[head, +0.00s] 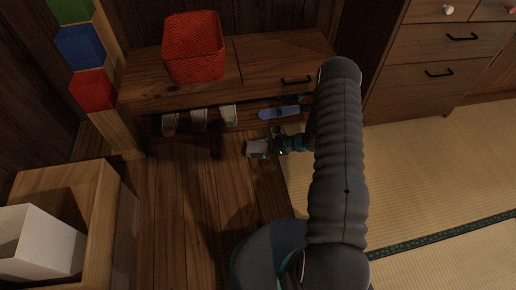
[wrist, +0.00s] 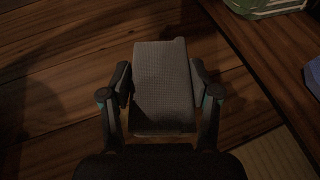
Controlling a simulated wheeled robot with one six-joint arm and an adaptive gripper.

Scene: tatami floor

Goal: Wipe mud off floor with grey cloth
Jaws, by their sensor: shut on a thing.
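My gripper (wrist: 162,82) is shut on a grey cloth (wrist: 163,95), a folded block held between both fingers above the dark plank floor (wrist: 60,50). In the head view the cloth (head: 257,148) and my gripper (head: 272,147) show in front of the low cabinet, close to the edge where planks meet tatami. I cannot tell whether the cloth touches the floor. A dark patch (head: 216,146) lies on the planks left of the cloth; whether it is mud or shadow is unclear.
A low wooden cabinet (head: 207,93) bears a red basket (head: 194,47). Several cups (head: 199,119) and a blue object (head: 278,112) lie beneath it. A wooden box (head: 98,200) with a white bin (head: 45,245) stands left. Tatami (head: 430,165) is clear on the right.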

